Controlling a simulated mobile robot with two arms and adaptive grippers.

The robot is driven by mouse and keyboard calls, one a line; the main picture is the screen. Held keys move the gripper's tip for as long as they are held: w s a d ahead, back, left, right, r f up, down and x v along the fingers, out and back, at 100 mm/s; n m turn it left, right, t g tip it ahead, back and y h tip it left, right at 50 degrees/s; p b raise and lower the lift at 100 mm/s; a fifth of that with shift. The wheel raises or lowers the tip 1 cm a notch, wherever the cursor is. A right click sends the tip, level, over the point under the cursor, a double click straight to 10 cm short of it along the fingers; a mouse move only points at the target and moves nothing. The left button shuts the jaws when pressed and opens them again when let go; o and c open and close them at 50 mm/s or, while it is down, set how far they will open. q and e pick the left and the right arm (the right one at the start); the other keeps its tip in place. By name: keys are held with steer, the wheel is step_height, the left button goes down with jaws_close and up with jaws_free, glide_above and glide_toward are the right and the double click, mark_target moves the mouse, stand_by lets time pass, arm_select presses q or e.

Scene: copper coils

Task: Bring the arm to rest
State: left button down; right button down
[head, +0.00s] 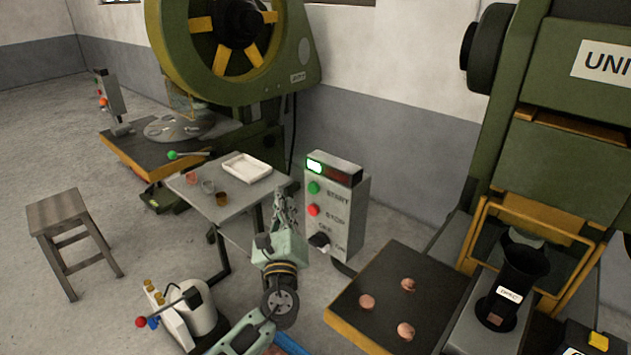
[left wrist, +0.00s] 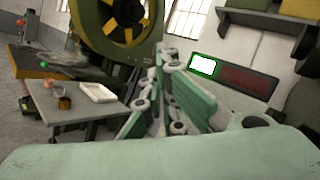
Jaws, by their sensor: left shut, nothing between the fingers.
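My left gripper (head: 281,198) is shut and empty, pointing up just left of the grey control box (head: 350,210) in the head view. Its closed fingers also show in the left wrist view (left wrist: 164,75). The box has a lit green-white lamp (head: 315,166), a dark red lamp beside it, a green START button (head: 314,187), a red STOP button (head: 313,210) and a black OFF/ON switch (head: 319,240). I cannot tell whether the gripper touches the box. Several copper coils (head: 408,285) lie on the dark plate (head: 385,262) at the lower right. My right gripper is out of view.
A small grey table (head: 228,209) with a white tray (head: 248,167) and cups stands behind the left gripper. A wooden stool (head: 65,212) is at left. Green presses (head: 240,75) stand at the back and right. Open floor lies around the stool.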

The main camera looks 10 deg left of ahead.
arm_select(q)
steer(key=s+a+f+n+g+h, duration=0.1)
steer(key=s+a+f+n+g, duration=0.15)
steer(key=f, duration=1.05)
steer(key=s+a+f+n+g, duration=0.1)
steer(key=a+f+n+g, duration=0.2)
steer(key=f, duration=1)
steer(key=s+f+n+g, duration=0.25)
steer(key=s+f, duration=0.35)
steer(key=f, duration=0.3)
steer(key=s+f+n+g, duration=0.25)
steer(key=s+f, duration=0.25)
steer(key=f, duration=0.3)
steer(key=s+a+f+n+g+h, duration=0.1)
steer(key=s+f+n+g, duration=0.25)
steer(key=s+f, duration=0.6)
steer(key=s+a+f+n+g+h, duration=0.15)
steer(key=s+f+n, duration=0.25)
steer(key=s+f, duration=0.55)
steer(key=s+f+n+g, duration=0.2)
steer(key=s+n, duration=0.2)
steer(key=s, duration=0.9)
steer(key=s+f+n+g, duration=0.2)
steer(key=s+n, duration=0.2)
steer(key=s, duration=1)
steer(key=shift+d+g, duration=0.1)
steer(key=shift+g, duration=0.15)
